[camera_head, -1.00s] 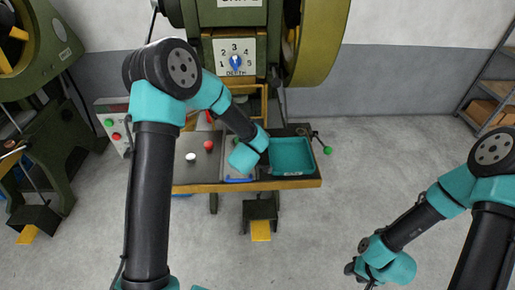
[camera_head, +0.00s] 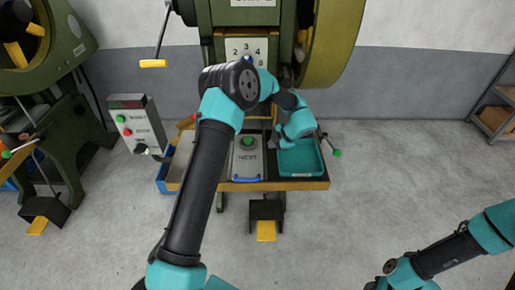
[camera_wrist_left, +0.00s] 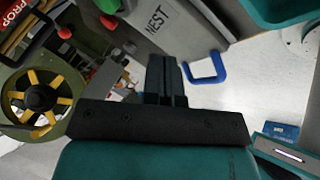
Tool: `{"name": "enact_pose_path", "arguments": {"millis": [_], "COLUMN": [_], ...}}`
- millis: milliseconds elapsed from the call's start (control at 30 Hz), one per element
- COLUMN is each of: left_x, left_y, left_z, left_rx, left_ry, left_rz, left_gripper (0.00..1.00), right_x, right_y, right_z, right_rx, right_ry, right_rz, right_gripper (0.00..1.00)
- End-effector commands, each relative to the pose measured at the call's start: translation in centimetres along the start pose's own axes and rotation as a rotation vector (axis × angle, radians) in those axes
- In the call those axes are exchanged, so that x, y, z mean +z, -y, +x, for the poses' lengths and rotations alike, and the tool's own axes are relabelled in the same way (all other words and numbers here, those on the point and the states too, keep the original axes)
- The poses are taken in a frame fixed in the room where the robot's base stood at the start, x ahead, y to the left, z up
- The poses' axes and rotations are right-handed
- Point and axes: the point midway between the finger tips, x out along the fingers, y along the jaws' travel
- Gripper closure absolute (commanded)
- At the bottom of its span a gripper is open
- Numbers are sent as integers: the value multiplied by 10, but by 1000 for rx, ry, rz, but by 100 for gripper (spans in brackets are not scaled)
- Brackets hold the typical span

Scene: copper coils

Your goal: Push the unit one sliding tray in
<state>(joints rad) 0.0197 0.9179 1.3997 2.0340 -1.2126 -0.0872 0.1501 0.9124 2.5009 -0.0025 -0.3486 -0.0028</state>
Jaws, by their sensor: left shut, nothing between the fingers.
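The sliding tray is a grey plate marked NEST (camera_head: 248,168) with a green round piece (camera_head: 248,142) on it and a blue handle (camera_head: 246,179) at its near end, by the bench's front edge. In the left wrist view, the NEST plate (camera_wrist_left: 165,18) and its blue handle (camera_wrist_left: 206,68) lie beyond my fingers. My left gripper (camera_head: 283,139) is shut and empty, right of the plate, near the teal bin's back left corner. Its closed fingers (camera_wrist_left: 165,80) show in the wrist view, apart from the handle.
A teal bin (camera_head: 301,170) stands right of the plate. The green press rises behind, with a numbered dial partly hidden by my left arm. A control box (camera_head: 138,125) with green and red buttons stands at left.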

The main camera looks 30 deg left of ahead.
Motion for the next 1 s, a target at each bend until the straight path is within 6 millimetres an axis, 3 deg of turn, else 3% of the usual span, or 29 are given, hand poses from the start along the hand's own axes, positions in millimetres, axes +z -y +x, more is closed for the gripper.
{"name": "enact_pose_path", "arguments": {"millis": [167,367,867,1000], "left_x": [0,-1,0,0], "left_y": [0,0,0,-17], "left_z": [2,17,99,110], "left_rx": [1,1,0,2], "left_ry": [0,-2,-1,1], "left_rz": [1,1,0,-2], "left_gripper": [100,100,100,100], "right_x": [0,0,0,0], "right_y": [0,0,0,0], "right_z": [0,0,0,0], "right_rx": [0,0,0,0], "right_ry": [0,0,0,0], "right_rz": [0,0,0,0], "right_gripper": [57,57,57,57]}}
